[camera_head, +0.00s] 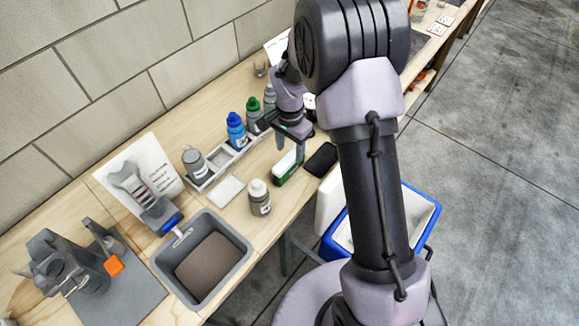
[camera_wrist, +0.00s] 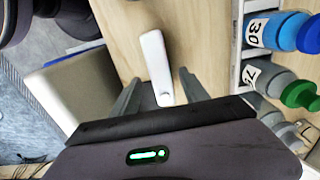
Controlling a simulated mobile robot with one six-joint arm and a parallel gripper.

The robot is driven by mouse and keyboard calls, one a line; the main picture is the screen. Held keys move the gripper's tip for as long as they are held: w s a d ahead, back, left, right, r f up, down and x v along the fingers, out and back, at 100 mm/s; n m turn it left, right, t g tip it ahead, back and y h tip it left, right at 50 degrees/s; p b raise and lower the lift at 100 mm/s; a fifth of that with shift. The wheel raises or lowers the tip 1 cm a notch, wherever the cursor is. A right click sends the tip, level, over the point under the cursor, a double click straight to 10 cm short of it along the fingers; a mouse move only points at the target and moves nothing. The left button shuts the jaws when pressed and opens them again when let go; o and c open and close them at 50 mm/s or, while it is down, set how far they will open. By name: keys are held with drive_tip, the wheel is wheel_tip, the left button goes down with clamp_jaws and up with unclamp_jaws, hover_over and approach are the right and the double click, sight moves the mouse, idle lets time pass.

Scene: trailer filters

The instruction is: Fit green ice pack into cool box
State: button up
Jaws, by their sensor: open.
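The green ice pack (camera_head: 285,174), a block with a green side and a white top, stands on the wooden bench near its front edge. In the wrist view only its long white top (camera_wrist: 153,58) shows, lying between the two fingertips. My gripper (camera_head: 290,152) points down over the ice pack and is open; it also shows in the wrist view (camera_wrist: 158,88). I cannot tell whether a finger touches the pack. The blue cool box (camera_head: 333,237) with a pale inside stands low beyond the bench edge, partly hidden behind my arm.
A black flat item (camera_head: 321,159) lies right of the ice pack. A rack (camera_head: 203,184) with several bottles stands behind it, and a grey bottle (camera_head: 260,198) stands to the left. A grey bin (camera_head: 240,262) is further left. A block wall (camera_head: 120,80) backs the bench.

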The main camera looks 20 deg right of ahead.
sight(290, 157)
wheel_tip(290, 157, down, 4)
drive_tip(key=shift+f+b, duration=0.25)
drive_tip(key=shift+b, duration=0.45)
drive_tip(key=shift+r, duration=0.15)
drive_tip(key=shift+c, duration=0.4)
clamp_jaws()
